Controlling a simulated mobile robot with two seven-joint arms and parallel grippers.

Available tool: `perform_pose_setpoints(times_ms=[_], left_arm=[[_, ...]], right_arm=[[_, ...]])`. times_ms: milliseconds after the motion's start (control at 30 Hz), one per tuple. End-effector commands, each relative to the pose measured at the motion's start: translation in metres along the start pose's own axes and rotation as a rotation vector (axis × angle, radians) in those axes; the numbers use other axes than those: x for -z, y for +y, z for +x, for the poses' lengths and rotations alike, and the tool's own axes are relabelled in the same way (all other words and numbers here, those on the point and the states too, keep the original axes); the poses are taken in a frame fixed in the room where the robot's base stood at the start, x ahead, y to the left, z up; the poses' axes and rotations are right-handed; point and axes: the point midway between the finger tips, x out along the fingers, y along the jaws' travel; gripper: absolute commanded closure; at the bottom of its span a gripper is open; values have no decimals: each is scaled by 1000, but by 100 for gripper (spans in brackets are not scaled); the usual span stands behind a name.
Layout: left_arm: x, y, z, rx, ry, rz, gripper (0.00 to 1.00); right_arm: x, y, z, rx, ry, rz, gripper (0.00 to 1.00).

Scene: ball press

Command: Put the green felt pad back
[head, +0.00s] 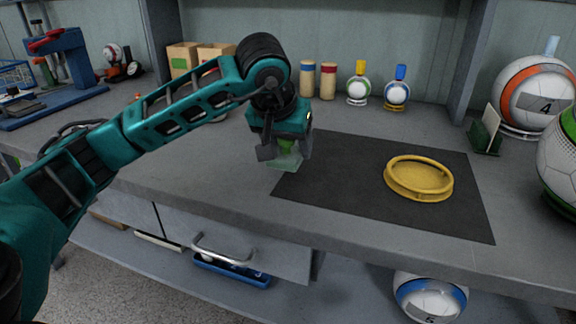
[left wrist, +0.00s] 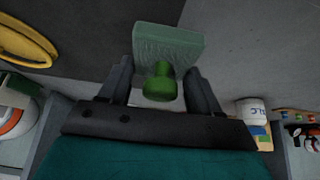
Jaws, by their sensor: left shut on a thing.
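The green felt pad (head: 287,162) is a pale green block with a rounded green knob on it. My left gripper (head: 288,146) is shut on the knob, above the grey bench near the upper left edge of the dark mat (head: 340,205). In the left wrist view the pad's block (left wrist: 168,45) stands out beyond the fingers, and the knob (left wrist: 160,85) sits between the fingertips. Whether the pad touches the bench cannot be told. My right gripper is not in view.
A yellow ring (head: 419,192) lies on the right of the mat. Behind are two capped cylinders (head: 328,82) and two small balls with bottles on top (head: 397,92). A large ball (head: 535,95) stands at right. A drawer (head: 235,248) sits below the bench.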

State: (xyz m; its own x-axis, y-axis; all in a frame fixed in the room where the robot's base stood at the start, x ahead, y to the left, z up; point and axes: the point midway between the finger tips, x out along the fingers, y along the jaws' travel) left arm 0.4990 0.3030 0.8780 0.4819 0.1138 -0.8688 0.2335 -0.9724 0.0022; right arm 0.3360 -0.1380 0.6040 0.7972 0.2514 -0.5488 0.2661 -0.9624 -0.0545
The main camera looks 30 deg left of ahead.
Motion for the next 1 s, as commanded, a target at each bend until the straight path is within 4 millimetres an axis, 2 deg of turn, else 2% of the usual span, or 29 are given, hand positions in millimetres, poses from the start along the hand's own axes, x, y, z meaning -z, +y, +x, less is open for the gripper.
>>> perform_pose_setpoints(times_ms=[267, 667, 700, 933, 1000], left_arm=[[-20, 0, 34, 0, -3, 1, 61], [-22, 0, 38, 0, -1, 1, 61], [-21, 0, 37, 0, -1, 0, 33], [-21, 0, 37, 0, -1, 1, 12], [-21, 0, 37, 0, -1, 1, 12]], right_arm=[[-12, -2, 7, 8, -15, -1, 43], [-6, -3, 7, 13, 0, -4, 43], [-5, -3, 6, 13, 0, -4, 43], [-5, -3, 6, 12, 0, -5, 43], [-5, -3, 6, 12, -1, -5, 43]])
